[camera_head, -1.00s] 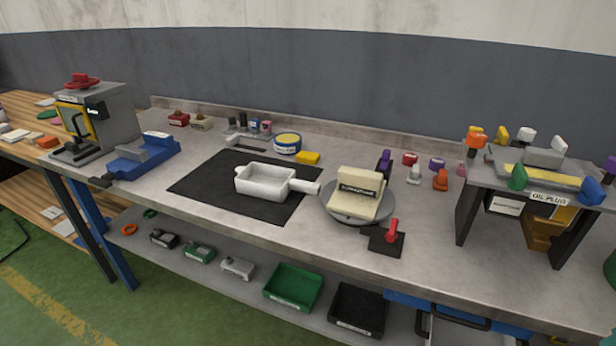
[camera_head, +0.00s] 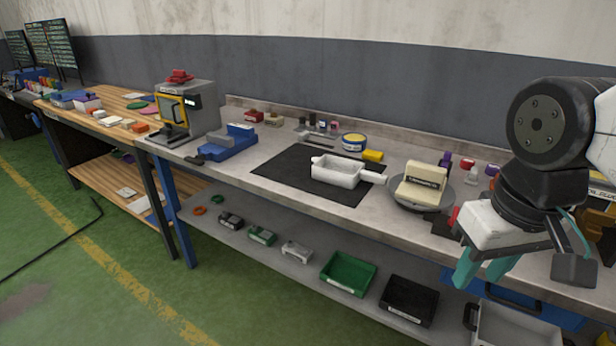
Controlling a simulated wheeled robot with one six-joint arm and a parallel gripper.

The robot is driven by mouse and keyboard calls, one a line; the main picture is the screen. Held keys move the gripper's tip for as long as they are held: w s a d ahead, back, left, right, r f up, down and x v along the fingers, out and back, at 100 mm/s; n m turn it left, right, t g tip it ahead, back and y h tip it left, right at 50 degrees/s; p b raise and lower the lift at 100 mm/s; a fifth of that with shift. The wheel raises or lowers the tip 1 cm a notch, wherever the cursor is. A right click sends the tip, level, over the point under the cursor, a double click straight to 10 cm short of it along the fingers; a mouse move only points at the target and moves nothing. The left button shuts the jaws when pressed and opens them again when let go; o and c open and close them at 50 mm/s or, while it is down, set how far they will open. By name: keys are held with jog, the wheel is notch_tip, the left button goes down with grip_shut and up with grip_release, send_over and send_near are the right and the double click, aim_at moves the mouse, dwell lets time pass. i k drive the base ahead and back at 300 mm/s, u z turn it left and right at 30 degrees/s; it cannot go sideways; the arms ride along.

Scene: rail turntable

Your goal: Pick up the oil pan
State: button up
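The oil pan appears to be the white, box-shaped pan (camera_head: 338,174) with a handle pointing right. It sits upright on a black mat (camera_head: 282,171) on the grey workbench. My gripper (camera_head: 485,274) has teal fingers and hangs at the right, in front of the bench edge, well right of the pan. The fingers stand apart with nothing visible between them. My arm hides part of the bench's right side.
A round turntable (camera_head: 428,207) with a cream block (camera_head: 423,182) stands right of the pan. A blue vise-like fixture (camera_head: 231,143) and a grey machine (camera_head: 203,107) are to the left. Green (camera_head: 347,274) and black (camera_head: 409,300) bins sit below.

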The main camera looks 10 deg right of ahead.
aim_at(344, 172)
jog(key=z, duration=0.05)
jog(key=k, duration=0.5)
jog(key=u, duration=0.95)
jog(key=i, duration=0.75)
jog(key=u, duration=0.55)
jog(key=i, duration=0.65)
jog(key=z, duration=0.6)
jog(key=i, duration=0.75)
jog(key=z, duration=0.95)
jog(key=i, duration=0.2)
jog(key=z, duration=0.15)
